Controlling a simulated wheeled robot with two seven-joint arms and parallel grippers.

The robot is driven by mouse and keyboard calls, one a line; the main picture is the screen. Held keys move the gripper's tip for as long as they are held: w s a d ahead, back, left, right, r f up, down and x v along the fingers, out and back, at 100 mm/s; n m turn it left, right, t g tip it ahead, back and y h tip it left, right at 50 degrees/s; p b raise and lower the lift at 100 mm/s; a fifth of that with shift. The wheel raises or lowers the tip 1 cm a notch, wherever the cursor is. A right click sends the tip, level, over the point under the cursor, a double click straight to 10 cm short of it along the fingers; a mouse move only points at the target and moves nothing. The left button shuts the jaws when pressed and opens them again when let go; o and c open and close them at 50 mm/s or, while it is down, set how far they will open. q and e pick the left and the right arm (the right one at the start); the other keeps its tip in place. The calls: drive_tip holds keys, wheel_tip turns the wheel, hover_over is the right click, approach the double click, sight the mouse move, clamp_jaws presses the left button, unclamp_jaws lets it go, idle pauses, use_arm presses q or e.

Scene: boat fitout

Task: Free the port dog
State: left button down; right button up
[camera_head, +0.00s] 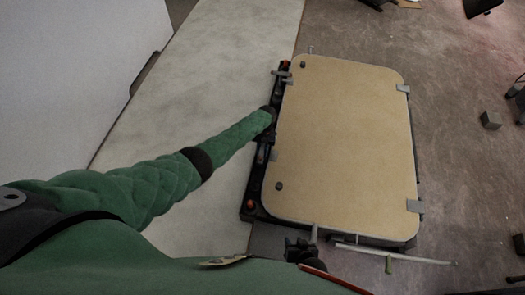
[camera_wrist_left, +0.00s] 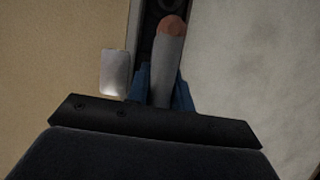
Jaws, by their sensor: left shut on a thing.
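A tan hatch panel (camera_head: 345,140) with rounded corners lies in a dark frame (camera_head: 252,190). My left gripper (camera_head: 265,148) is at the panel's left edge, largely hidden by my arm. In the left wrist view, its blue fingers (camera_wrist_left: 165,92) are shut on a grey lever with a reddish tip (camera_wrist_left: 171,45), the dog at this edge. The lever lies along the dark strip beside the panel. A grey metal tab (camera_wrist_left: 115,72) rests on the panel edge beside it. My right gripper (camera_head: 298,250) is below the panel's lower left corner; its jaws are too small to read.
A pale rod (camera_head: 390,252) lies below the panel. A grey cube (camera_head: 491,120) is on the floor at right. A pale strip of floor (camera_head: 225,80) is clear left of the frame.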

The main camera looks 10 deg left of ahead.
use_arm(q)
drive_tip(key=c, duration=2)
unclamp_jaws()
drive_tip(key=shift+w+a+f+m+y, duration=0.1)
drive_tip(key=shift+a+m+y, duration=0.25)
drive_tip(key=shift+m, duration=0.6)
drive_tip(key=shift+w+a+m+y, duration=0.15)
drive_tip(key=shift+m+y, duration=0.3)
drive_tip(key=shift+m, duration=0.5)
use_arm(e)
drive_tip(key=shift+s+r, duration=0.1)
drive_tip(key=shift+s, duration=0.4)
use_arm(q)
drive_tip(key=shift+s, duration=0.1)
use_arm(e)
drive_tip(key=shift+w, duration=0.1)
